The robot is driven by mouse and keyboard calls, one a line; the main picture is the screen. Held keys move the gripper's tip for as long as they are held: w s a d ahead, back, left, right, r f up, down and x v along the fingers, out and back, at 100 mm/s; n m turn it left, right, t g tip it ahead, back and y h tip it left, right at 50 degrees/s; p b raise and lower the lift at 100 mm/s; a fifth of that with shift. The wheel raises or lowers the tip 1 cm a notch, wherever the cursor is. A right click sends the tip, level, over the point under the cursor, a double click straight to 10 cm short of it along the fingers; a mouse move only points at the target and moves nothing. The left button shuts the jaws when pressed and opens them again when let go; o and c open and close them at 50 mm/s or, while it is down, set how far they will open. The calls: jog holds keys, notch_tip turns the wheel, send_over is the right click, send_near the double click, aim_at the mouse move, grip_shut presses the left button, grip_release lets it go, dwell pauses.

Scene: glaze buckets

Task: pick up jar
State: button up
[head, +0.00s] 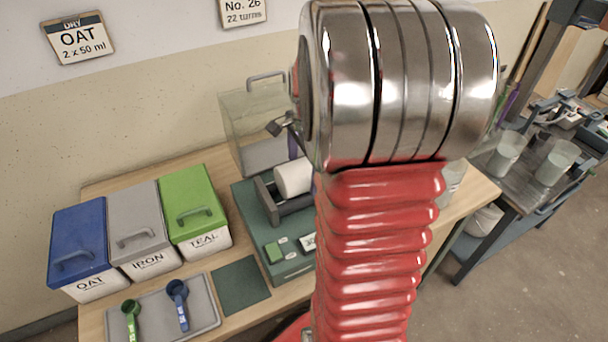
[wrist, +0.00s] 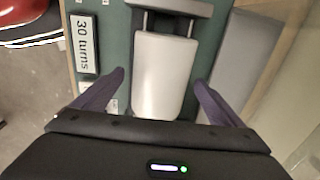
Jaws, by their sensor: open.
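The jar (head: 293,177) is a white cylinder lying on its side in a dark grey cradle (head: 266,200) on a green machine (head: 288,262). In the wrist view the jar (wrist: 163,75) lies between the purple fingers of my gripper (wrist: 161,77). The fingers are open, one on each side, with a visible gap to the jar on both sides. I cannot tell how high they are above it. The near end of the jar is hidden by my gripper body. In the head view my arm covers most of my gripper and the machine's right part.
A clear box (head: 250,120) stands behind the machine. To the left are blue (head: 78,240), grey (head: 140,225) and green (head: 193,205) lidded bins. A tray (head: 200,308) holds a green and a blue scoop. Translucent cups (head: 505,152) stand on a right-hand bench.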

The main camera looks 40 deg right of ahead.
notch_tip(320, 180, down, 2)
jog(key=shift+c, duration=0.2)
dwell(0.4)
jog(key=shift+w+d+r, duration=0.1)
jog(key=shift+r, duration=0.05)
jog(key=c, duration=1.4)
jog(key=shift+r, duration=5)
jog(key=shift+r, duration=0.25)
jog(key=shift+r, duration=2.75)
